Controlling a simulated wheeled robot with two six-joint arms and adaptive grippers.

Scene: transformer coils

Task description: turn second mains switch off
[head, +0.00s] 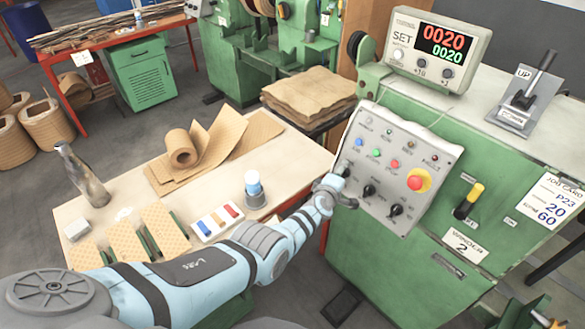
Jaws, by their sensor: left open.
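The green winding machine on the right carries a sign (465,247) reading "Winder 2".
The panel has a red emergency button (418,181) on yellow, black knobs and coloured buttons. A lit counter display (438,48) and an "UP" lever (528,88) stand on top. A wooden table (290,150) with paper and tools lies left.

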